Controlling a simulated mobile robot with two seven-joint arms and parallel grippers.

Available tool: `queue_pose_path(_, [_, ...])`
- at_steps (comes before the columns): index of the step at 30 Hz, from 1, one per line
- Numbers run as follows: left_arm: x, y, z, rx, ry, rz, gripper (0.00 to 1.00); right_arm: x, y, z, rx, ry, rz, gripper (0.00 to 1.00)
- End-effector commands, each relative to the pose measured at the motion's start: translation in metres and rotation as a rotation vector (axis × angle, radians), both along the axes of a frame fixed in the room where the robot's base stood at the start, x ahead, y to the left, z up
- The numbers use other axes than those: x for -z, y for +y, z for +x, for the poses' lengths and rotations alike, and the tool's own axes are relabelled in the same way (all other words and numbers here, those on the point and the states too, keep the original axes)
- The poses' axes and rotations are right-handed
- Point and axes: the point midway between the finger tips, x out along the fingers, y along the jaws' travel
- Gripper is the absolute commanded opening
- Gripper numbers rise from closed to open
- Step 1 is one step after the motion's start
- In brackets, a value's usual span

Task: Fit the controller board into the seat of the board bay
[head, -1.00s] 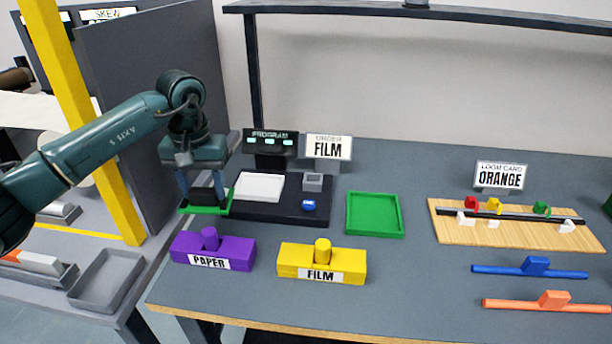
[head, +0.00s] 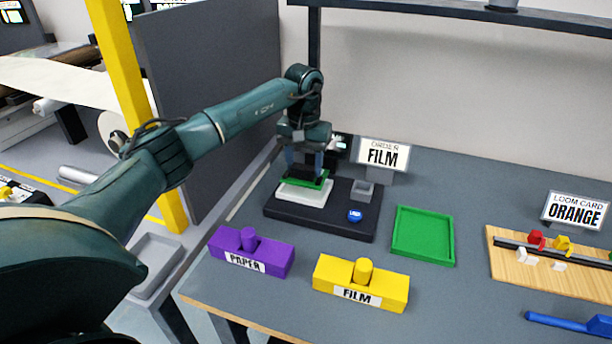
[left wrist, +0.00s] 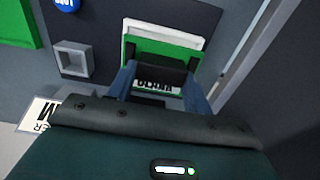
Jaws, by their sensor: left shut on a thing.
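The green controller board (head: 321,182) is held in my left gripper (head: 305,172), whose fingers are shut on its dark upper part. The board is over the white seat (head: 303,196) of the black board bay (head: 330,222). The left wrist view shows the board (left wrist: 150,48) with a white strip of the seat (left wrist: 160,27) past its far edge, so the two are slightly offset there. I cannot tell whether the board touches the seat. The gripper hides part of the seat. My right gripper is not in view.
The bay also bears a grey square socket (head: 362,191) and a blue button (head: 355,215). A green tray (head: 424,236) stands to its right. A purple PAPER block (head: 252,252) and a yellow FILM block (head: 361,283) stand in front. A dark partition (head: 215,90) rises at left.

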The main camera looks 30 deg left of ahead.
Motion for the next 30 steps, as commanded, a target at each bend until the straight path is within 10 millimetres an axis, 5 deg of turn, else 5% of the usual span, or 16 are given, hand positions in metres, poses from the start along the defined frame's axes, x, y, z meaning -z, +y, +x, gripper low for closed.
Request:
queue_pose_path(9, [0.036, 0.0, 0.0, 0.0, 0.001, 0.0, 0.26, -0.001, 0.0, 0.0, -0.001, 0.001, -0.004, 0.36])
queue_pose_path(20, [0.041, 0.0, 0.0, 0.0, -0.001, 0.0, 0.26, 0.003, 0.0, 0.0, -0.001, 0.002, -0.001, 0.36])
queue_pose_path(21, [0.04, 0.0, 0.0, 0.0, -0.001, 0.0, 0.54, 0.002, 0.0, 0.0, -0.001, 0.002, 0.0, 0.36])
queue_pose_path(30, [0.04, 0.0, 0.0, 0.0, 0.0, 0.001, 0.72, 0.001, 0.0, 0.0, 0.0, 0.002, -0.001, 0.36])
